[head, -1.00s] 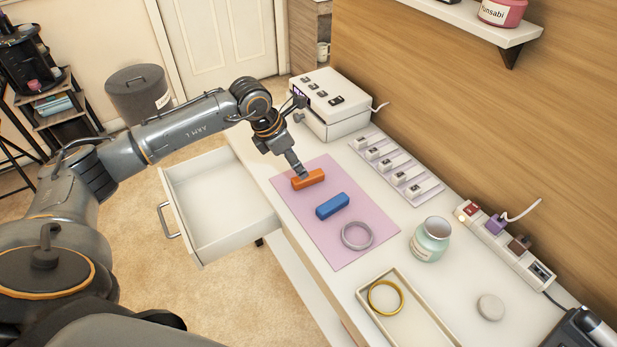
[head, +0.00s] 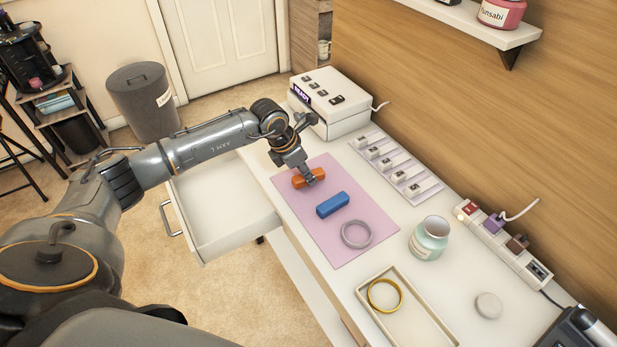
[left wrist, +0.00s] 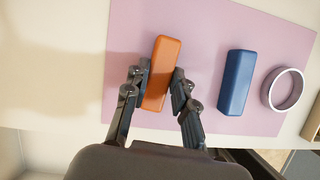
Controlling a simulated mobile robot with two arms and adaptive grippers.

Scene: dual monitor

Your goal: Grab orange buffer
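The orange buffer (head: 301,181), a small block, lies on the pink mat (head: 345,240) near its far left end. My left gripper (head: 309,178) is down at it, partly covering it in the head view. In the left wrist view my left gripper (left wrist: 159,82) is open, with one finger on each side of the near half of the orange buffer (left wrist: 163,65). The left finger is very close to the block; a narrow gap shows at the right finger. Whether either finger touches it is hard to tell. My right gripper is not in view.
A blue block (head: 332,205) and a grey ring (head: 356,234) lie beside it on the mat. A white box (head: 335,115) stands behind, and a row of switches (head: 395,165) lies to the right. An open drawer (head: 215,215) juts out at left.

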